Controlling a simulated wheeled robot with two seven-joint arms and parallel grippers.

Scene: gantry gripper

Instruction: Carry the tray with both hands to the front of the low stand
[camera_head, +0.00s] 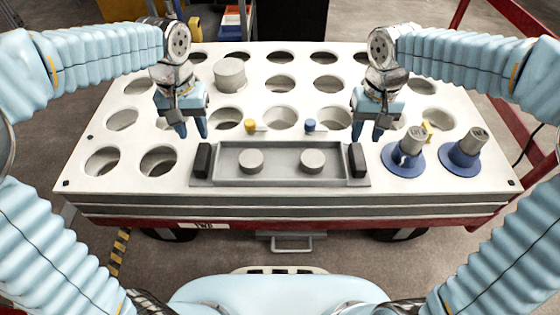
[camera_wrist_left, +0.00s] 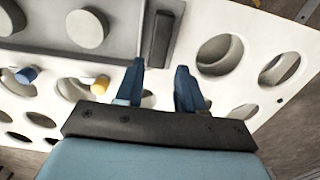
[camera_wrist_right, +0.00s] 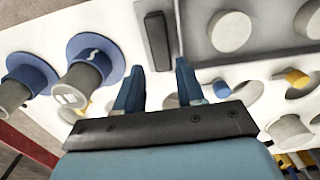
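A grey tray (camera_head: 281,180) with black end handles lies on the white table near its front edge, with two grey discs in it. My left gripper (camera_head: 194,132) is open and empty, above and behind the tray's left handle (camera_head: 202,160). In the left wrist view that handle (camera_wrist_left: 162,38) lies beyond my fingertips, nearly in line with one finger. My right gripper (camera_head: 368,132) is open and empty, above and behind the right handle (camera_head: 357,160). In the right wrist view that handle (camera_wrist_right: 157,40) lies just beyond the fingertips. I cannot clearly identify a low stand.
The white table top (camera_head: 130,180) has several round holes. Two blue-based grey cylinders (camera_head: 408,150) stand right of the tray. A tall grey cylinder (camera_head: 230,74) stands at the back. Yellow (camera_head: 250,126) and blue (camera_head: 310,126) knobs sit just behind the tray.

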